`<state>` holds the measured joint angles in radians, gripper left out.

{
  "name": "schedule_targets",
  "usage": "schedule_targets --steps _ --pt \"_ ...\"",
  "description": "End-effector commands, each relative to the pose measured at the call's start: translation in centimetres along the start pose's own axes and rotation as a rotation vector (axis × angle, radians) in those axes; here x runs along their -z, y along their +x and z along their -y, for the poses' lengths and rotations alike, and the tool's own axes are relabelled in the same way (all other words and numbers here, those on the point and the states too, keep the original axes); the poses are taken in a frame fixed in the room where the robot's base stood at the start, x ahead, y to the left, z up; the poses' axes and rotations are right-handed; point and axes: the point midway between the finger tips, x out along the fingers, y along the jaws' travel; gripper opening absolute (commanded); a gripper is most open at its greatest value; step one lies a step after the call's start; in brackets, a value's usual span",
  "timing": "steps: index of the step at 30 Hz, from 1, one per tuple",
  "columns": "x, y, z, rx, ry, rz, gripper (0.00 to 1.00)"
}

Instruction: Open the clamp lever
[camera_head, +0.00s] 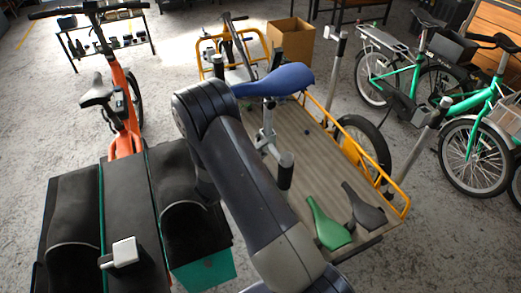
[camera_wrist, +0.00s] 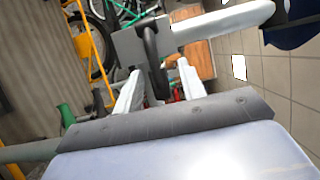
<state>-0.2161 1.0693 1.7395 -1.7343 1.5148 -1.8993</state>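The blue saddle (camera_head: 275,80) tops a silver seat post (camera_head: 268,115) on the cargo bike. A grey clamp (camera_head: 265,138) sits lower on this post, partly behind my arm. In the wrist view, the grey clamp (camera_wrist: 128,46) is around the post (camera_wrist: 230,22), with the saddle (camera_wrist: 292,32) at the right edge. A dark, curved clamp lever (camera_wrist: 152,52) stands out from the clamp towards my gripper. My gripper (camera_wrist: 158,85) is open, with one pale finger on each side of the lever's end. Contact cannot be told. My arm hides the gripper in the head view.
The ribbed cargo deck (camera_head: 310,150) has a yellow rail (camera_head: 370,165). A green saddle (camera_head: 328,225) and a dark saddle (camera_head: 364,206) lie on it. A dark-capped post (camera_head: 285,172) stands close to my arm. Green bikes (camera_head: 470,140) stand right, an orange bike (camera_head: 125,110) left.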

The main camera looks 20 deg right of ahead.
Motion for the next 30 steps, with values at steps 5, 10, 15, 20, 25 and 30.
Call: schedule_targets --steps 5,10,15,20,25,30 --pt "-0.01 0.01 -0.01 0.0 0.0 0.0 0.38" --pt "-0.01 -0.01 -0.01 0.0 0.0 0.0 0.27" --pt "-0.01 -0.02 0.0 0.0 0.0 0.0 0.13" --pt "-0.01 -0.02 -0.01 0.0 0.0 0.0 0.0" --pt "0.0 -0.03 -0.02 -0.001 0.0 0.0 0.0" --pt "0.0 -0.03 -0.03 -0.001 0.0 0.0 0.0"
